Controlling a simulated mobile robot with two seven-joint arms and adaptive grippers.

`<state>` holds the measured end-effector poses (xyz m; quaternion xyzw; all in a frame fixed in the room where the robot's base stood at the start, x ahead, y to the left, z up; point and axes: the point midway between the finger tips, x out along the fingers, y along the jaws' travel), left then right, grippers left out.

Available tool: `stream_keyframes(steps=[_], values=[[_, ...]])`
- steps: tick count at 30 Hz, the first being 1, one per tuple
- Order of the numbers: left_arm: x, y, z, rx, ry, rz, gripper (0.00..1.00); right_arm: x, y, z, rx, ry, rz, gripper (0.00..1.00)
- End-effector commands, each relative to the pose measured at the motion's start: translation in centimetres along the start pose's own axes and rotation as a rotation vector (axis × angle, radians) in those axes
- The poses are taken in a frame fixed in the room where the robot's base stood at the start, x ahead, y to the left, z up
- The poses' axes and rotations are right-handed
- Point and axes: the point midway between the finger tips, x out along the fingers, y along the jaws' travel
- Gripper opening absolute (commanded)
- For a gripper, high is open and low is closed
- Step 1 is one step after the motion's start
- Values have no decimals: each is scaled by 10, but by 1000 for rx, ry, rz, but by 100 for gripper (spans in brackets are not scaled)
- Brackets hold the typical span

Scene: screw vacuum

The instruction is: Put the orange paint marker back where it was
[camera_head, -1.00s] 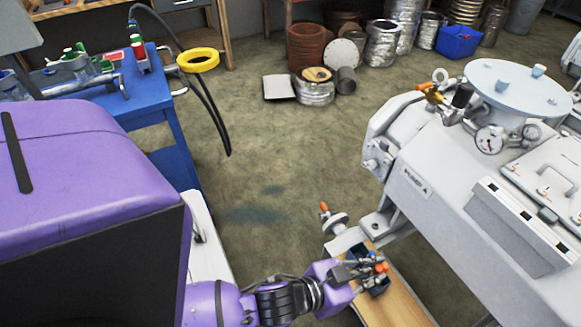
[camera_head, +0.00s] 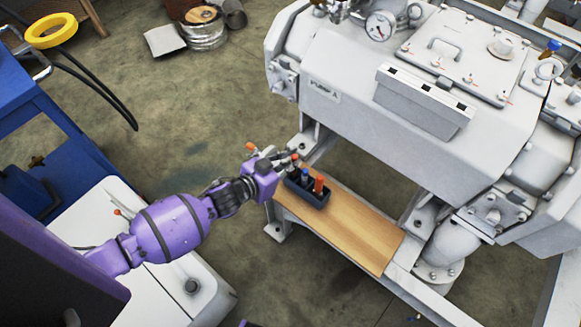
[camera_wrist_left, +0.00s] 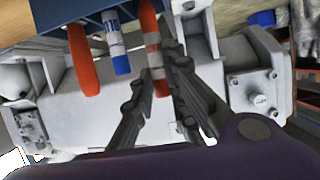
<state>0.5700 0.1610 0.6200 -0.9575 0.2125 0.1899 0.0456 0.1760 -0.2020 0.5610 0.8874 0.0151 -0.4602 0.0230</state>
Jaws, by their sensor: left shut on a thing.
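A dark blue marker rack (camera_head: 313,197) stands on the wooden shelf by the pump frame. In the head view, my left gripper (camera_head: 288,163) is at the rack's far-left end. It is shut on an orange paint marker, which also shows between the fingers in the left wrist view (camera_wrist_left: 152,42). A second orange marker (camera_wrist_left: 83,62) and a blue-and-white marker (camera_wrist_left: 117,48) stand in the rack (camera_wrist_left: 60,14) beside it. The held marker is roughly parallel to them. Its rack end reaches the picture's top edge, so I cannot tell how deep it sits. My right gripper is not in view.
The bare wooden shelf (camera_head: 352,232) extends to the right of the rack. The large grey pump (camera_head: 400,120) rises behind it. An orange-tipped fitting (camera_head: 250,147) is close to my left wrist.

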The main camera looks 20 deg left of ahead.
Motion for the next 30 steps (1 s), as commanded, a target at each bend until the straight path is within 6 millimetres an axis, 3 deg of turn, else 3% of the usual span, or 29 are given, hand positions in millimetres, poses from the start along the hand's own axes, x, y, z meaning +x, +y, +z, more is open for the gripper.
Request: stream_keyframes(steps=[6, 19, 20, 21, 30], values=[[12, 0, 28, -2, -1, 0, 0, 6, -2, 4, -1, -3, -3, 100], [14, 0, 33, 0, 0, 0, 0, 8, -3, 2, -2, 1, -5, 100], [14, 0, 32, 0, 0, 0, 16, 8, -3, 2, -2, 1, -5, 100], [14, 0, 32, 0, 0, 0, 21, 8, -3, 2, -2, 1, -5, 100], [13, 0, 31, 1, 0, 0, 21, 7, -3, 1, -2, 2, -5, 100]])
